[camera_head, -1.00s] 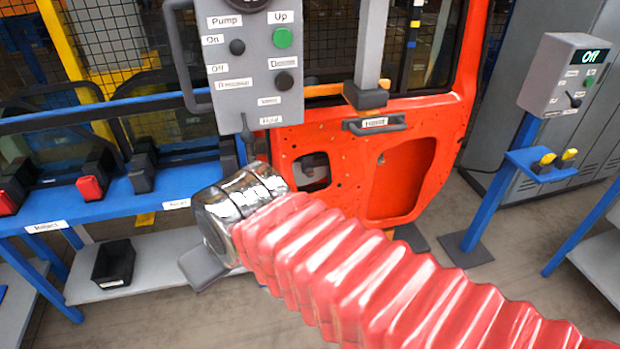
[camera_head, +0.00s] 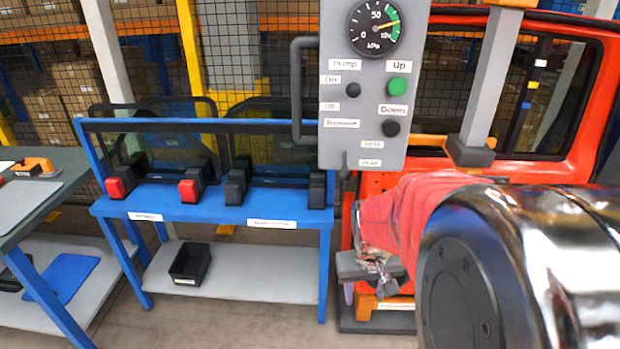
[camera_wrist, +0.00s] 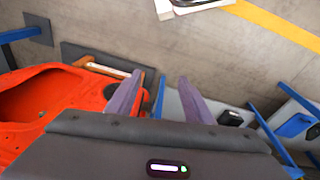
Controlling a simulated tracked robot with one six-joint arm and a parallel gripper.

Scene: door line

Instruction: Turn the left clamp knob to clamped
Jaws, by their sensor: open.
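Two red clamp blocks, the left one (camera_head: 117,188) and another (camera_head: 188,190), sit with black bodies on the blue bench (camera_head: 215,202) in the head view. Two all-black blocks stand to their right on the same bench. I cannot tell which part is the left clamp knob or how it is turned. My gripper (camera_head: 368,287) hangs right of the bench, below the control box, partly hidden by my arm. In the wrist view my gripper (camera_wrist: 160,80) has its two purple fingers apart, with nothing between them, pointing toward the floor and low shelf.
A grey control box (camera_head: 370,130) with a pressure gauge hangs close in front, beside an orange-red door (camera_head: 560,140). A black bin (camera_head: 189,263) sits on the bench's lower shelf. A table with an orange item (camera_head: 36,167) stands at far left.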

